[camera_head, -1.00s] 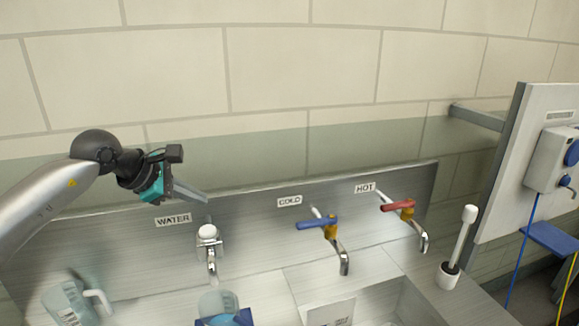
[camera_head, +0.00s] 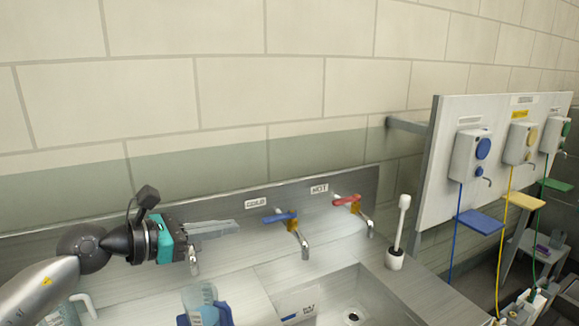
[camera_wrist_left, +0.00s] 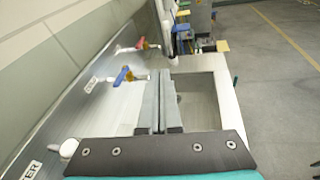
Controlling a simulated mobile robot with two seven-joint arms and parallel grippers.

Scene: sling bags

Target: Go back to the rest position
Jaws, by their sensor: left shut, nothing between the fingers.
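My left gripper (camera_head: 212,229) is in the head view at the left, in front of the steel back panel and over the water tap. Its fingers are together and hold nothing. They also show shut in the left wrist view (camera_wrist_left: 160,82), pointing along the sink counter. The gripper body hides most of the water tap (camera_head: 194,262) and its label. My right gripper is in neither view.
The cold tap (camera_head: 297,228) with a blue handle and the hot tap (camera_head: 360,212) with a red handle stand right of the gripper. A clear container (camera_head: 200,300) sits below. A white brush (camera_head: 400,232) stands by the sink (camera_head: 345,290). Dispensers hang on a white board (camera_head: 440,170) at right.

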